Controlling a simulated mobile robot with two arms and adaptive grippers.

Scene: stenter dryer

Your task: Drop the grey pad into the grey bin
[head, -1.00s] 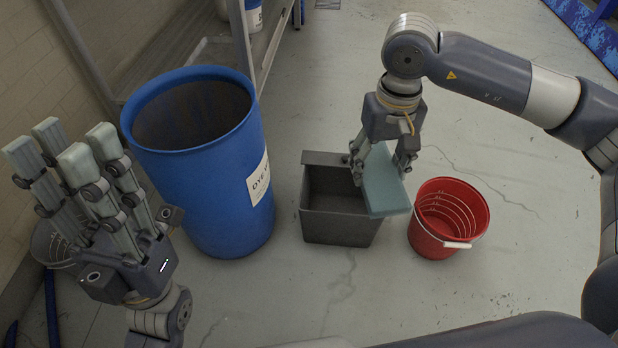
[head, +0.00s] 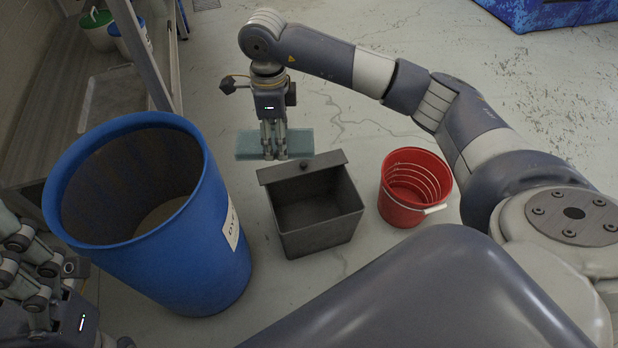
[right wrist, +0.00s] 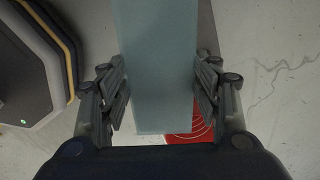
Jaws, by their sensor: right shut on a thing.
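The grey pad (head: 246,146) is a flat, blue-grey slab, held by my right gripper (head: 273,153). In the head view the pad lies across the picture, just beyond the back edge of the grey bin (head: 318,243) and to its left. The bin is open-topped, with a raised back panel, and looks empty. In the right wrist view the pad (right wrist: 158,65) runs lengthwise between the two sides of my right gripper (right wrist: 162,85). My left gripper (head: 35,270) is partly cut off at the lower left edge, and its fingertips are not clear.
A tall blue drum (head: 190,260) stands left of the bin. A red bucket (head: 402,212) stands to its right and partly shows in the right wrist view (right wrist: 190,136). Metal framework is at the upper left. Open floor lies behind the bin.

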